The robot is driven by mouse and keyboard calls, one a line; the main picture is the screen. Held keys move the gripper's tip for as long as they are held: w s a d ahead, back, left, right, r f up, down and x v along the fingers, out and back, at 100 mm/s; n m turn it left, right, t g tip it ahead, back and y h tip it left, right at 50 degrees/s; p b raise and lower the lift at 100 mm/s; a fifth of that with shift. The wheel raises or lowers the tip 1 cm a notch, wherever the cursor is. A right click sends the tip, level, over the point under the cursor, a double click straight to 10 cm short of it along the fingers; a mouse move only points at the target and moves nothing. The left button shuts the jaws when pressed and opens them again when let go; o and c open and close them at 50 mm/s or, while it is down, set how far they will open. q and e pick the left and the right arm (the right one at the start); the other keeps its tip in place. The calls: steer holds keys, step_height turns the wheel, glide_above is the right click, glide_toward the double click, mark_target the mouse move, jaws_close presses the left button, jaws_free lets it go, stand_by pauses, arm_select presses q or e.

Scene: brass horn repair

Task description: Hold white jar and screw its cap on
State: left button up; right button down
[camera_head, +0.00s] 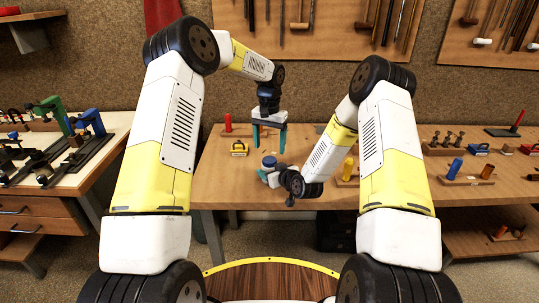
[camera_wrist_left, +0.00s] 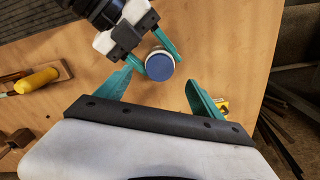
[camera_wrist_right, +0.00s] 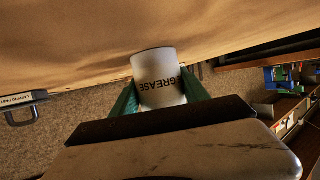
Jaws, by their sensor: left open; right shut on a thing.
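The white jar (camera_wrist_right: 158,78) marked GREASE is between the teal fingers of my right gripper (camera_wrist_right: 160,95), which is shut on it. Its lettering is upside down in the right wrist view, and its cap end is hidden there. The blue cap (camera_wrist_left: 160,66) is a round disc on the jar's top in the left wrist view; how tightly it sits, I cannot tell. It also shows in the head view (camera_head: 269,160). My left gripper (camera_head: 268,150) is open and empty, pointing down above the cap, with one finger to each side of it and apart from it.
The wooden bench (camera_head: 222,178) is under both grippers. A yellow item (camera_head: 239,149) and a red cylinder (camera_head: 227,122) stand left of the jar. A yellow-handled tool (camera_wrist_left: 36,80) lies on the bench. Blue and orange pieces (camera_head: 456,167) are at right. The bench front left is clear.

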arm_select(q)
step_height(320, 180, up, 6)
steer(key=shift+r, duration=0.2)
arm_select(e)
steer(key=shift+c, duration=2.3)
jaws_free()
steer(key=v, duration=0.7)
steer(key=shift+s+d+r, duration=0.15)
steer(key=shift+s+d, duration=0.1)
steer(key=shift+s, duration=0.05)
